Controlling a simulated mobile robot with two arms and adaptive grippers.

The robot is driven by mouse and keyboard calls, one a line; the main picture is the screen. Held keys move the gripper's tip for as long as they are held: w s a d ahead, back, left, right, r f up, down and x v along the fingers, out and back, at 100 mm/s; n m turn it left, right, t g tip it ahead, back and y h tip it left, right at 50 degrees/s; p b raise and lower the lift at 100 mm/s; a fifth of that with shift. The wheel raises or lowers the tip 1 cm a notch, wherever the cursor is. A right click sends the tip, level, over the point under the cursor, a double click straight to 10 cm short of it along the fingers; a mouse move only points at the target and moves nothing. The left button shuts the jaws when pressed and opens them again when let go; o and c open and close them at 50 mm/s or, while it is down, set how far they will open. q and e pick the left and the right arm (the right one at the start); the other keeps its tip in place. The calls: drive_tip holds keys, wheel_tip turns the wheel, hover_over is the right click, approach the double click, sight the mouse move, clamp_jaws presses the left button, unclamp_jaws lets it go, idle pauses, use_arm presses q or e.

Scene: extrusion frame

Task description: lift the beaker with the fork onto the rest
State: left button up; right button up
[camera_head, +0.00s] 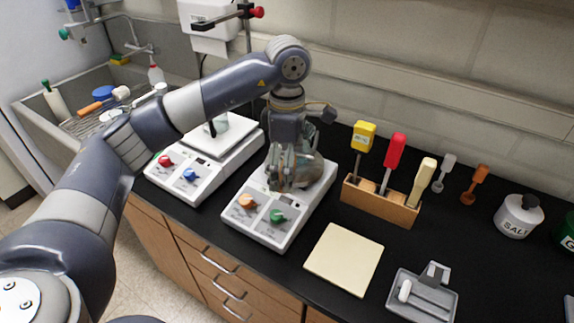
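My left gripper (287,180) points down over the right-hand white hotplate (262,218), which has an orange and a green knob. A greyish glass vessel, likely the beaker (321,168), shows partly behind the gripper on this hotplate. The gripper hides much of it, and I cannot tell if they touch. Whether the fingers are open or shut is unclear. No fork is clearly recognisable; upright tools with yellow (363,136), red (394,149) and cream (424,180) handles stand in a wooden rack (380,203). A pale square pad (345,259), possibly the rest, lies on the black bench. My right gripper is out of view.
Another white hotplate (205,165) with red and blue knobs stands at left, beside a sink (85,105). A grey tray (422,297) lies at front right. A SALT jar (518,216) stands at far right. Bare bench lies between pad, rack and jar.

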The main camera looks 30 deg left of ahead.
use_arm(q)
drive_tip(key=shift+r, duration=0.25)
drive_tip(key=shift+r+p, duration=0.75)
drive_tip(key=shift+r, duration=0.8)
drive_tip(key=shift+r+p, duration=0.55)
drive_tip(key=shift+r, duration=0.2)
drive_tip(key=s+d+b, duration=0.2)
drive_tip(key=s+d, duration=1.5)
drive_tip(key=d, duration=0.4)
idle(2.8)
